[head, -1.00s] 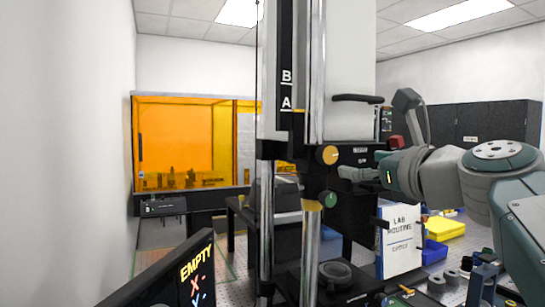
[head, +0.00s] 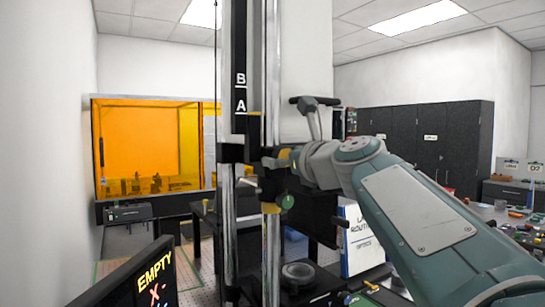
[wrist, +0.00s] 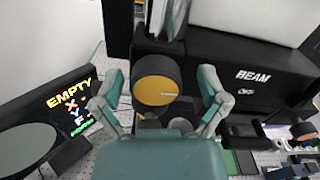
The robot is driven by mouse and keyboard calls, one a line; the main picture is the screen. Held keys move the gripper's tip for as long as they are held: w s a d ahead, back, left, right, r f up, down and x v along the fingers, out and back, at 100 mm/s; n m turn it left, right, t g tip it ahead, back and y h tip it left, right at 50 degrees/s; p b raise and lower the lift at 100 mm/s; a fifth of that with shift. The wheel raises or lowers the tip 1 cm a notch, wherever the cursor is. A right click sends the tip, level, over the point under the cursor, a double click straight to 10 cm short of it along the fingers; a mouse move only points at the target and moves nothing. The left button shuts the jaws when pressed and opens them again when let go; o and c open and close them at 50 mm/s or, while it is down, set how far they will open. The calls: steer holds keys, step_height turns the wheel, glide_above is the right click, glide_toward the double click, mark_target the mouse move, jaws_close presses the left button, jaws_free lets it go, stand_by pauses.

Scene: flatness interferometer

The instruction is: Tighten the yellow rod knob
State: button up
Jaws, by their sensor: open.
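The yellow rod knob (wrist: 154,76) is a round yellow disc with a dark rim and a short pale mark pointing right. It sits on the black housing of the upright rod stand, below the metal rod (wrist: 166,18). My gripper (wrist: 158,84) is open, with one finger on each side of the knob and a visible gap on both sides. In the head view my gripper (head: 276,158) is at the stand and only a little of the yellow knob (head: 285,153) shows beside the fingers.
A green knob (head: 288,202) is lower on the stand. A black housing marked BEAM (wrist: 235,72) is right of the yellow knob. A dark display reading EMPTY (head: 140,283) stands at front left. Orange enclosure panels (head: 150,145) are behind. Small parts lie on the bench at right.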

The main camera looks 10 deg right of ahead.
steer(key=shift+d, duration=0.1)
steer(key=shift+c, duration=0.3)
steer(key=c, duration=0.6)
steer(key=shift+s+a, duration=0.15)
steer(key=shift+a, duration=0.2)
steer(key=c, duration=0.5)
